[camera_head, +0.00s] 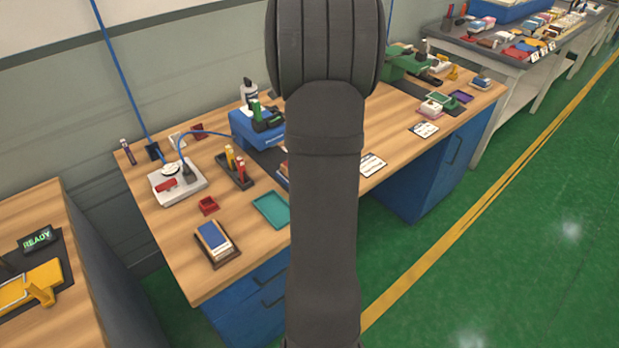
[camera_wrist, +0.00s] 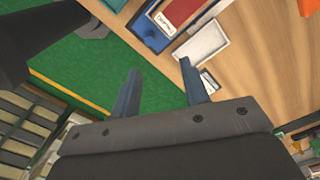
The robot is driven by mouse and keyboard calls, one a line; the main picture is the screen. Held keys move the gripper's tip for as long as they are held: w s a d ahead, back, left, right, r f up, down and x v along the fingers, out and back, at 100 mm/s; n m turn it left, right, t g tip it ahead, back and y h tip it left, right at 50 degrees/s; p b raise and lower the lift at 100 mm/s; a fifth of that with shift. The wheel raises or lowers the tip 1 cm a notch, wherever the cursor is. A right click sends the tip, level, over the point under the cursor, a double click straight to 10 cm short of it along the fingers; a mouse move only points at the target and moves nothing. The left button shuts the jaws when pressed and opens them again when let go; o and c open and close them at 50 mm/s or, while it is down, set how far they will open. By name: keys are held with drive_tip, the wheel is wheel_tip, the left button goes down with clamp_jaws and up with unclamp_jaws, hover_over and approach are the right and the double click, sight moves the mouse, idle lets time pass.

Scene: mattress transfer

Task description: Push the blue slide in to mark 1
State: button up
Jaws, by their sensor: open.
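My gripper (camera_wrist: 159,66) is open in the wrist view, its two fingers apart with nothing between them. It is above the green floor and the desk's edge. In the head view my arm hides the gripper and the middle of the desk. A blue block-shaped fixture (camera_head: 258,130) with green and black parts on top stands left of my arm, partly hidden. I cannot tell whether the blue slide belongs to it. No mark 1 can be read in either view.
The wooden desk (camera_head: 180,245) holds a grey box (camera_head: 178,183) with a blue cable, a black pen tray (camera_head: 236,172), a teal tray (camera_head: 271,209) and a blue-topped block (camera_head: 214,238). A yellow device (camera_head: 40,284) sits at left beside a READY display (camera_head: 38,240).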

drive_tip(key=f+m, duration=0.1)
drive_tip(key=f, duration=0.4)
drive_tip(key=s+d+f+m, duration=0.1)
drive_tip(key=f+m, duration=0.1)
drive_tip(key=f, duration=0.4)
drive_tip(key=s+d+f+m, duration=0.1)
drive_tip(key=f+m, duration=0.1)
drive_tip(key=f, duration=0.4)
drive_tip(key=shift+c, duration=0.2)
